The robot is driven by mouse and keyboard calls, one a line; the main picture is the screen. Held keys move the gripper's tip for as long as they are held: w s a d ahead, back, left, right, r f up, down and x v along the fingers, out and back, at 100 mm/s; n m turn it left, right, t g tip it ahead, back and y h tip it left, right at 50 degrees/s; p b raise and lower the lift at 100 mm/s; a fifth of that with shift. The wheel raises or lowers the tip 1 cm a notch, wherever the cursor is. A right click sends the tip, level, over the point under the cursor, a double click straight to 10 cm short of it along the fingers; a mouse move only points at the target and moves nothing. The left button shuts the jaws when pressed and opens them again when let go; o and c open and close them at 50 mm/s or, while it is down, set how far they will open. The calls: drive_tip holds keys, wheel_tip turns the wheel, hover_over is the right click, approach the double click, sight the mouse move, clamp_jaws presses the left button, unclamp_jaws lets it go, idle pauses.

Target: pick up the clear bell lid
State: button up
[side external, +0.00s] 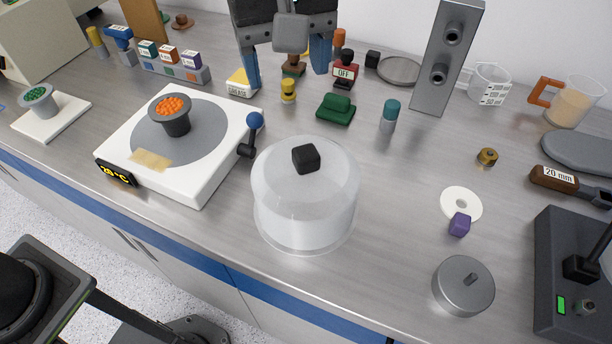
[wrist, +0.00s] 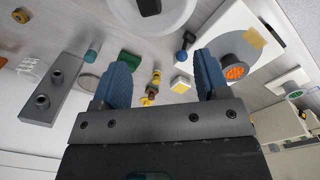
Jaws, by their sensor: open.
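The clear bell lid (side external: 303,205) is a see-through dome with a black square knob (side external: 306,158) on top. It stands upright on the bench near the front middle. In the wrist view the lid (wrist: 178,18) shows at the top, partly cut off, with its knob (wrist: 149,6) at the picture's edge. My gripper (side external: 290,80) is at the back of the bench in the side view, well behind the lid and apart from it. Its two blue fingers are wide apart with nothing held between them; it also shows in the wrist view (wrist: 160,75).
A green block (side external: 336,109) and a teal-capped vial (side external: 389,114) stand behind. A grey tower (side external: 447,60) rises back right. A metal cylinder (side external: 463,288) is front right.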

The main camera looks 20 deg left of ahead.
drive_tip(key=d+f, duration=0.1)
drive_tip(key=d, duration=0.1)
hover_over(306, 152)
drive_tip(key=shift+n, duration=0.3)
drive_tip(key=f, duration=0.7)
drive_tip(key=shift+s+f, duration=0.2)
drive_tip(key=shift+f, duration=0.2)
drive_tip(key=shift+w+f, duration=0.2)
drive_tip(key=shift+f, duration=2.7)
drive_tip(key=shift+c, duration=0.3)
drive_tip(key=c, duration=1)
drive_tip(key=shift+o, duration=0.2)
drive_tip(key=shift+r, duration=0.1)
